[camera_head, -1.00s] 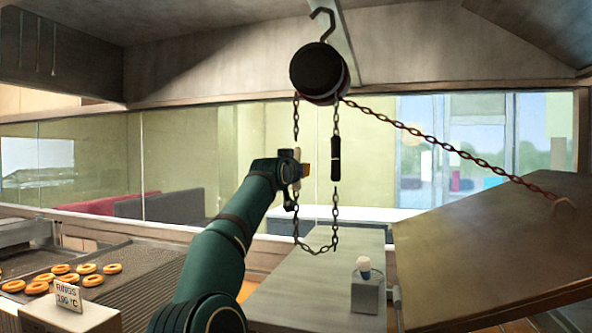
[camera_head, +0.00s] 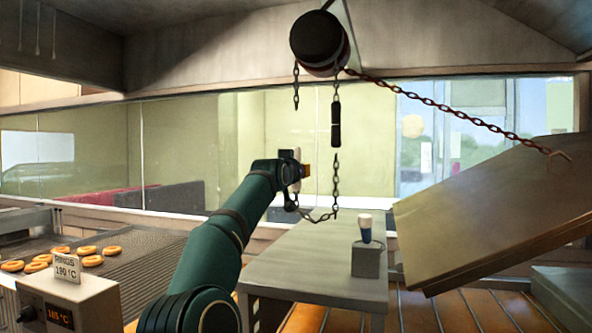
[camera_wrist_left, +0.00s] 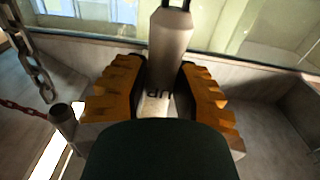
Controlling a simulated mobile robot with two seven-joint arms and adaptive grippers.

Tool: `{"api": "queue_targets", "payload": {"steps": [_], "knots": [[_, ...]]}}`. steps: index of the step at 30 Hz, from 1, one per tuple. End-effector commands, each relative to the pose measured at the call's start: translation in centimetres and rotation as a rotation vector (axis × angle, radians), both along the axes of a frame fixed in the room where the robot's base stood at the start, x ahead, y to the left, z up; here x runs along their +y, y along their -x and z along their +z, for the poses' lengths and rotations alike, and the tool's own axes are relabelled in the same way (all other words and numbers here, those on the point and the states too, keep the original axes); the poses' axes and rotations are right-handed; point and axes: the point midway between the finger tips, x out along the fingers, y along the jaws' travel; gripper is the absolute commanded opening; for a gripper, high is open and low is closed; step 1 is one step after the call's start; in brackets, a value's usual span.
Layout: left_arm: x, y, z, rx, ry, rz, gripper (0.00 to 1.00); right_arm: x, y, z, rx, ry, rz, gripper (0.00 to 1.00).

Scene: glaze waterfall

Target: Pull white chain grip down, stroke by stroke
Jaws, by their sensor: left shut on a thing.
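The white chain grip (camera_wrist_left: 170,48) is a pale rod on the left strand of the hanging chain, with dark letters seen between the fingers in the left wrist view. My left gripper (camera_head: 303,171) is shut on it, well below the dark round hoist (camera_head: 318,37); its orange ribbed pads (camera_wrist_left: 160,92) sit on both sides of the grip. A black grip (camera_head: 336,124) hangs on the right strand, higher than my gripper. The chain loop (camera_head: 322,218) hangs slack below. A rust-red chain (camera_head: 450,108) runs from the hoist to a tilted panel (camera_head: 490,215). My right gripper is not in view.
A grey table (camera_head: 300,265) stands below the chain, with a small block (camera_head: 366,262) holding a blue-and-white object (camera_head: 365,228). At the left are a conveyor with ring doughnuts (camera_head: 92,260) and a control box (camera_head: 75,300) with a sign.

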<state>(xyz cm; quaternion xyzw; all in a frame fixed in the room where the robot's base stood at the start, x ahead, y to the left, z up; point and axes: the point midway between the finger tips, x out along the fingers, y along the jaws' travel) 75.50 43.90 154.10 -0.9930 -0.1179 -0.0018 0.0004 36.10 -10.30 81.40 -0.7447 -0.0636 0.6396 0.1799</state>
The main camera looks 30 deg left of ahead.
Motion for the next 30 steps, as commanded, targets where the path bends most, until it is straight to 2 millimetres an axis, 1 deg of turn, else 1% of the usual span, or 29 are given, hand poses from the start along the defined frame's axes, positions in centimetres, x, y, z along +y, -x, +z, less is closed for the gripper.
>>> {"api": "queue_targets", "payload": {"steps": [1, 12, 15, 19, 26, 28, 30], "knots": [[-0.1, -0.4, -1.7, 0.02, 0.003, -0.002, 0.0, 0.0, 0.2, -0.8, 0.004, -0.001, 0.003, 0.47], [-0.1, -0.3, -5.1, 0.02, 0.004, -0.003, 0.0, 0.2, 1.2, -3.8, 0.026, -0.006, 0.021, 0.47], [-0.1, -0.4, -5.7, 0.02, 0.004, -0.003, 0.0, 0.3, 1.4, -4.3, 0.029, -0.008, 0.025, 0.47], [-0.1, -0.4, -6.0, 0.019, 0.003, -0.003, 0.0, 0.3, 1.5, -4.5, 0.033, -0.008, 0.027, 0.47], [-0.1, -0.3, -5.8, 0.019, 0.003, -0.003, 0.0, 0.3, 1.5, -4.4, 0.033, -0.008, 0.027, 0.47], [-0.1, -0.3, -5.7, 0.018, 0.003, -0.003, 0.0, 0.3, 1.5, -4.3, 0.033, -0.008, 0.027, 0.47], [-0.1, -0.3, -5.1, 0.017, 0.003, -0.003, 0.0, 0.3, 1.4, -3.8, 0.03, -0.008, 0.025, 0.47]]}}
